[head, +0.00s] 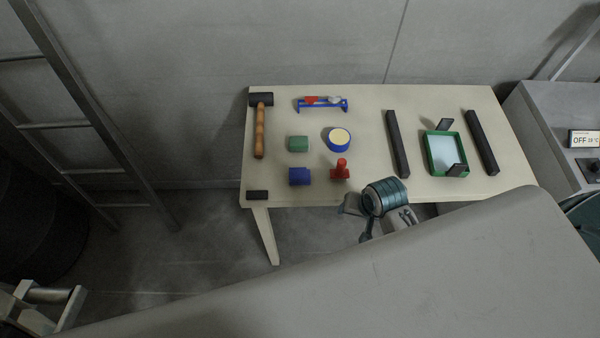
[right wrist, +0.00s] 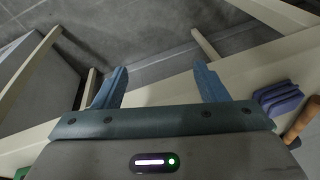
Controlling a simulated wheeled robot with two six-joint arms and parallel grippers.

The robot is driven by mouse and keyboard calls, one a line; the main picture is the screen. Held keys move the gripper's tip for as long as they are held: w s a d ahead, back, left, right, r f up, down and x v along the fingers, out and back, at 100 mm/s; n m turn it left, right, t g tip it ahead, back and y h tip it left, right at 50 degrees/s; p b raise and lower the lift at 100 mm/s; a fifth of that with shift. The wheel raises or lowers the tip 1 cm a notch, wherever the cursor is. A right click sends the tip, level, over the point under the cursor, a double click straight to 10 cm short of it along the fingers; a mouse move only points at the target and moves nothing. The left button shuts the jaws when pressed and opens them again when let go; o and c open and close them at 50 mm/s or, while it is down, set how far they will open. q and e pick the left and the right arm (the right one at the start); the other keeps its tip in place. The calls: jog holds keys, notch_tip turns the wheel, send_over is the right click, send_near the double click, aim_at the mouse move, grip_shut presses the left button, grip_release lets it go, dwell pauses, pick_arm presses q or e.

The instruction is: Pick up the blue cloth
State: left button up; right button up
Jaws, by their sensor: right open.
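The blue cloth (head: 300,176) lies folded in a small block near the front left of the table (head: 270,196). In the right wrist view the blue cloth (right wrist: 277,98) shows at the right edge, outside the fingers. My right gripper (right wrist: 160,72) is open and empty, with floor and the table edge between its fingers. In the head view my right gripper (head: 352,221) is partly hidden, at the table's front edge, to the right of the cloth. My left gripper is not in view.
A green folded cloth (head: 298,144) lies behind the blue one. A red stamp-like object (head: 341,171) and a blue-rimmed round container (head: 339,139) stand to the right. A hammer (head: 260,130) lies to the left. Black bars flank a green tray (head: 430,156) at the right.

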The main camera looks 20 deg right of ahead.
jog(key=w+a+r+m+y+p, duration=0.15)
jog(key=w+a+r+m, duration=0.25)
jog(key=w+r+m, duration=0.4)
jog(key=m+g+y, duration=0.2)
jog(key=m, duration=0.5)
send_near(300, 173)
jog(key=x, duration=0.3)
jog(key=shift+s+d+f+p, duration=0.2)
jog(key=shift+d+p, duration=0.05)
jog(key=shift+p, duration=0.15)
jog(key=p+x, duration=0.1)
jog(key=x, duration=0.1)
jog(key=p+x, duration=0.1)
jog(key=x, duration=0.1)
jog(key=shift+w+a+f, duration=0.1)
jog(key=shift+a+f, duration=0.15)
jog(key=shift+a, duration=0.2)
jog(key=shift+w+a+f, duration=0.1)
jog(key=shift+f, duration=0.25)
jog(key=shift+c, duration=0.5)
jog(key=c, duration=1)
jog(key=shift+c, duration=0.3)
jog(key=shift+r, duration=0.15)
